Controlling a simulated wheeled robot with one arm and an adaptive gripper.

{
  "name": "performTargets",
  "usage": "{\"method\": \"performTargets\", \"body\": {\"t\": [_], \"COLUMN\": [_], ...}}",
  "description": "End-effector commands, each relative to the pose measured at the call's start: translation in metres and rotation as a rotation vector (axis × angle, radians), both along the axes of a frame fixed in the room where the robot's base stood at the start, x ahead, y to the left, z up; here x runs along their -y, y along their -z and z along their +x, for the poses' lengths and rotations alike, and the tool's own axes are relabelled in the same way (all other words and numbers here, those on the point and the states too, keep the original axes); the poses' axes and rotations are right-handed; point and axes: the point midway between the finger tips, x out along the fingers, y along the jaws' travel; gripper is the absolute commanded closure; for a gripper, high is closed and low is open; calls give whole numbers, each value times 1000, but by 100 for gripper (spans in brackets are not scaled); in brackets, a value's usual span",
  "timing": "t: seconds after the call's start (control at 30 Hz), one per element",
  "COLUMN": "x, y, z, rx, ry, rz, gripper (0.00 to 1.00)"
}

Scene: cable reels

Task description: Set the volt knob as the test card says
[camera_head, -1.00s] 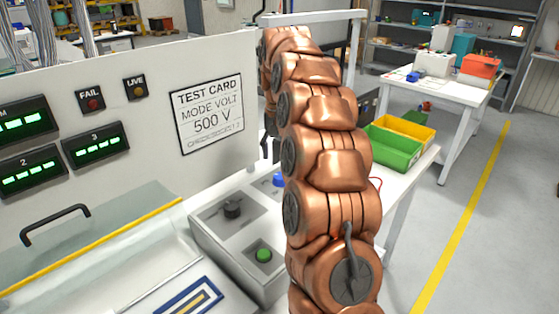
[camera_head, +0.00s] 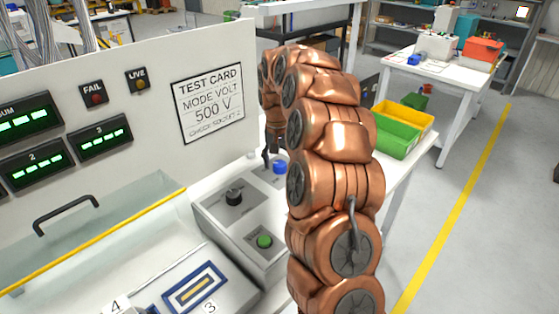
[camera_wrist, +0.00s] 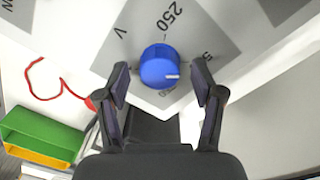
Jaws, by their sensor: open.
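The test card (camera_head: 208,105) on the upright panel reads MODE VOLT, 500 V, with a smaller line too blurred to read. The blue volt knob (camera_wrist: 158,66) sits on a grey plate marked V; it also shows in the head view (camera_head: 280,167). Its white mark points right and slightly down in the wrist view. My gripper (camera_wrist: 160,72) is open, with one finger on each side of the knob; contact cannot be told. My arm hides most of it in the head view.
A black knob (camera_head: 234,196) and a green button (camera_head: 264,241) are on the same sloping console. A green bin (camera_head: 394,138) and a yellow bin (camera_head: 405,117) stand behind my arm. A red cord (camera_wrist: 60,82) lies on the white table.

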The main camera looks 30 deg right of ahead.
Motion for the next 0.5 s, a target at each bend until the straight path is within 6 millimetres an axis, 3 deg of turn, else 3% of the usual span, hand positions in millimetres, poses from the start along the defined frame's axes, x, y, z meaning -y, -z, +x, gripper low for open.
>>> {"method": "performTargets", "body": {"t": [0.37, 0.5], "x": [0, 0], "y": [6, 6], "z": [-1, -1], "rx": [-2, -2], "ry": [-1, -1], "rz": [0, 0], "gripper": [33, 44]}}
